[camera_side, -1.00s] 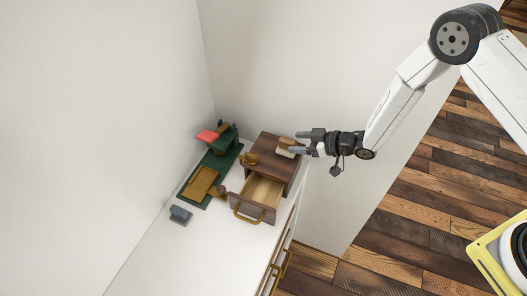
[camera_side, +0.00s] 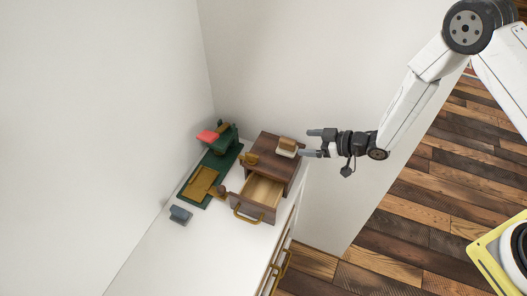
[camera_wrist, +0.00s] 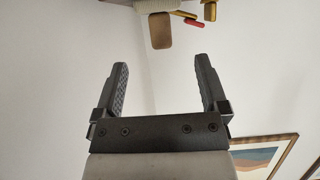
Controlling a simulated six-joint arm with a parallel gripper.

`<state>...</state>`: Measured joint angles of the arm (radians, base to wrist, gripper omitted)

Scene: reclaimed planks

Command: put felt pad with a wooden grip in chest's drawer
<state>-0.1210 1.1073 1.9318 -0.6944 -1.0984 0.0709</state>
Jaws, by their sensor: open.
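The felt pad with a wooden grip (camera_side: 287,147) sits on top of the brown wooden chest (camera_side: 268,148). Its pale felt is below and its brown grip above. The chest's drawer (camera_side: 263,191) is pulled out toward the front and its visible floor looks bare. My gripper (camera_side: 309,143) is open and empty, just right of the pad and apart from it. In the wrist view, my gripper (camera_wrist: 160,67) has its fingers spread with nothing between them. A pale thing with a brown part (camera_wrist: 160,30) at the top edge looks like the pad, partly cut off.
Left of the chest is a green base (camera_side: 224,161) with a brass-coloured plate (camera_side: 201,183) and a red piece (camera_side: 207,136) above. A small grey block (camera_side: 180,214) lies on the white top (camera_side: 190,250), clear toward the front. White walls stand behind.

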